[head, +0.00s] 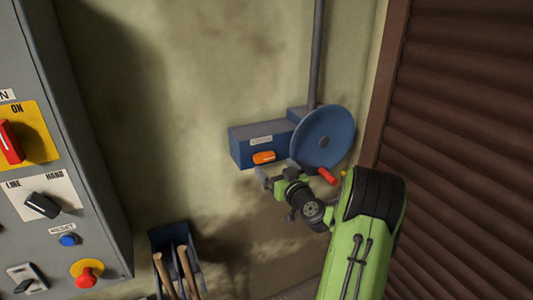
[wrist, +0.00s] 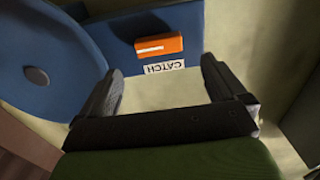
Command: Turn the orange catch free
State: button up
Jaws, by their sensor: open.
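The orange catch (head: 263,157) is a short bar lying near level on the front face of a blue box (head: 243,150) on the wall. In the wrist view the catch (wrist: 160,47) shows with a white stripe, beside an upside-down "CATCH" label (wrist: 164,68). My gripper (head: 272,178) is just below and in front of the catch in the head view. In the wrist view its two dark fingers (wrist: 163,78) are spread apart with nothing between them. The catch lies beyond the fingertips, between their lines, and appears untouched.
A blue handwheel (head: 325,138) with a red handle (head: 328,176) sits right of the box, close to my arm. A grey pipe (head: 316,55) rises above. A brown slatted shutter (head: 460,110) is at right, a grey control panel (head: 85,140) at left.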

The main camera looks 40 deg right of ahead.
aim_at(266, 158)
jog(key=p+x, duration=0.2)
jog(key=x, duration=0.4)
jog(key=shift+w, duration=0.15)
jog(key=c, duration=1.1)
jog(key=shift+o, duration=0.2)
jog(key=shift+f, duration=0.1)
